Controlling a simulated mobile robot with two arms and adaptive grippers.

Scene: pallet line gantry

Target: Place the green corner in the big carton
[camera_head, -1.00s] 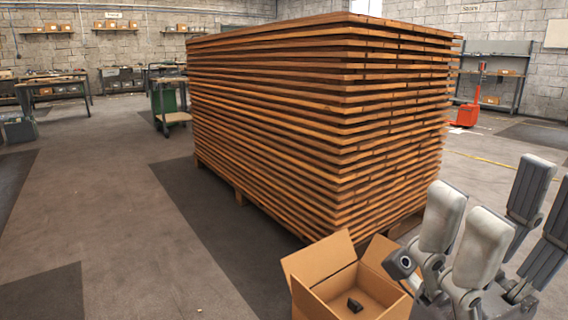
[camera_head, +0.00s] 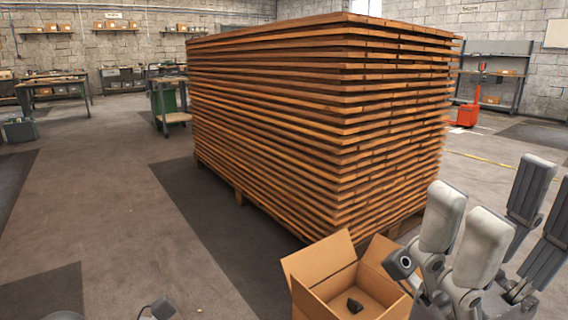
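The open carton (camera_head: 325,288) stands at the lower right with its flaps spread. A small dark piece (camera_head: 354,305) lies inside on its floor; it looks nearly black, and I cannot tell whether it is the green corner. No clearly green corner shows elsewhere. My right gripper (camera_head: 505,195) is beside the carton on the right, fingers pointing up and spread apart, with nothing between them. Its lower part is cut off by the picture's edge. Only small grey parts of my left arm or gripper (camera_head: 160,308) show at the bottom left; its fingers are hidden.
A tall stack of wooden boards (camera_head: 320,120) stands right behind the carton and fills the middle. A green cart (camera_head: 168,105) and benches (camera_head: 55,84) stand farther back left. A red pallet jack (camera_head: 468,112) is back right.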

